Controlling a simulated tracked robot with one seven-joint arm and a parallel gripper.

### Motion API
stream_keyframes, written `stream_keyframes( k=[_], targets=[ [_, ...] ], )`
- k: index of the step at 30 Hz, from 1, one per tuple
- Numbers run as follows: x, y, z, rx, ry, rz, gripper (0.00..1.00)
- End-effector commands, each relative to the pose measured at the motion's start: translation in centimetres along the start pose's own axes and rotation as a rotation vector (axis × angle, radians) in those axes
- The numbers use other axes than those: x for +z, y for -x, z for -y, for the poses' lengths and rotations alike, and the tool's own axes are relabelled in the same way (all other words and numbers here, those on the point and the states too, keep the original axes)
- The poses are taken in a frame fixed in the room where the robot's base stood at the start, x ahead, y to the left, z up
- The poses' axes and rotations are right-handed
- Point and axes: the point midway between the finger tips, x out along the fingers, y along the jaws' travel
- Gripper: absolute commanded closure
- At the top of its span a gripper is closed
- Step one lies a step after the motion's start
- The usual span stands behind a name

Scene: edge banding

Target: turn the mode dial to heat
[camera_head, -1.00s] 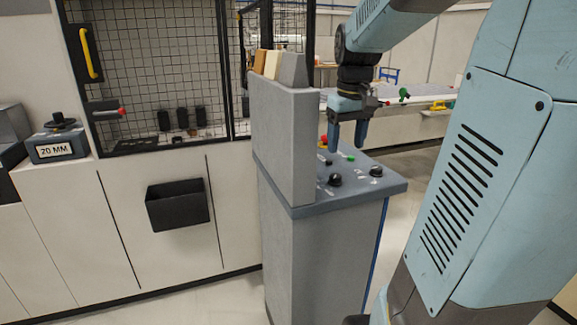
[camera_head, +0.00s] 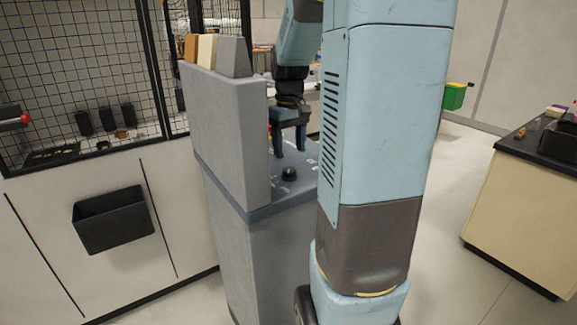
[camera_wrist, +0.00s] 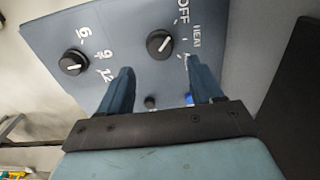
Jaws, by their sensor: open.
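The mode dial (camera_wrist: 160,44) is a round black knob in the wrist view, beside the words OFF and HEAT. Its white line slants up and right, towards the OFF side. A second black dial (camera_wrist: 73,62), marked 6, 9 and 12, sits to its left. My gripper (camera_wrist: 160,65) is open, its two fingers apart on either side below the mode dial, with nothing between the tips. In the head view my gripper (camera_head: 290,152) points down over the console top. A black knob (camera_head: 289,174) shows just below it; my arm hides the console's right part.
A grey upright panel (camera_head: 225,130) stands along the console's left side, close to my gripper. A black bin (camera_head: 113,218) hangs on the cabinet front. A dark-topped table (camera_head: 540,155) stands at the right, with open floor before it.

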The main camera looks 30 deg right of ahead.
Motion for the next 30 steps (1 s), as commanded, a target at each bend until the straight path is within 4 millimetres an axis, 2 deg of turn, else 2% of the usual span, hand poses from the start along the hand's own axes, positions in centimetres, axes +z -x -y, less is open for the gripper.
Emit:
stream_keyframes(
  k=[6,12,18,25,30],
  targets=[
    [0.0,-3.7,0.1,-0.001,0.001,0.002,0.35],
    [0.0,-5.9,0.1,0.0,0.001,0.001,0.35],
    [0.0,-6.7,0.0,0.0,0.0,0.0,0.35],
    [0.0,-6.7,0.0,0.0,0.0,-0.001,0.35],
    [0.0,-6.7,0.0,0.0,0.0,-0.001,0.5]
  ],
)
